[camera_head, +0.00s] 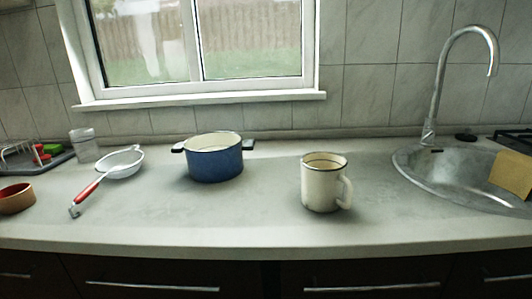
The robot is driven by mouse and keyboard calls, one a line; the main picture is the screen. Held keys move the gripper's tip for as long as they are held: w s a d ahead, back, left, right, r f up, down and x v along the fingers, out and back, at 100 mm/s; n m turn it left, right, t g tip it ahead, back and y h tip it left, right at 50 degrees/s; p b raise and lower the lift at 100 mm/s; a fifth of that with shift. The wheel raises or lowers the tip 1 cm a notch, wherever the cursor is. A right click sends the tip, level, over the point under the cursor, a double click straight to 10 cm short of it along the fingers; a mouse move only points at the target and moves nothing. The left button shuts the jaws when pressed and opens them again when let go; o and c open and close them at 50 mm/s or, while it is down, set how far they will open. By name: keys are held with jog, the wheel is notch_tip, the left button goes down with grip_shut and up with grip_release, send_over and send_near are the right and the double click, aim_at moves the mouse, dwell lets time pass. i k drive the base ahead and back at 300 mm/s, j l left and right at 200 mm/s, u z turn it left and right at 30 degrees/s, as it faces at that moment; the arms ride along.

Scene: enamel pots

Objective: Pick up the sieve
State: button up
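The sieve (122,163) lies on the counter at the left. It has a pale mesh bowl with a metal rim and a red handle (87,190) that points toward the front left and ends in a metal tip. The sieve lies apart from the blue pot. My gripper is not in view.
A blue enamel pot (215,163) with dark handles stands right of the sieve. A cream mug (320,187) stands near the middle. A glass jar (84,146), a dish tray (52,163) and a brown bowl (15,201) are left. The sink (418,168) is right. The front counter (180,222) is clear.

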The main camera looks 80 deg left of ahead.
aim_at(124, 164)
jog(key=u, duration=3.25)
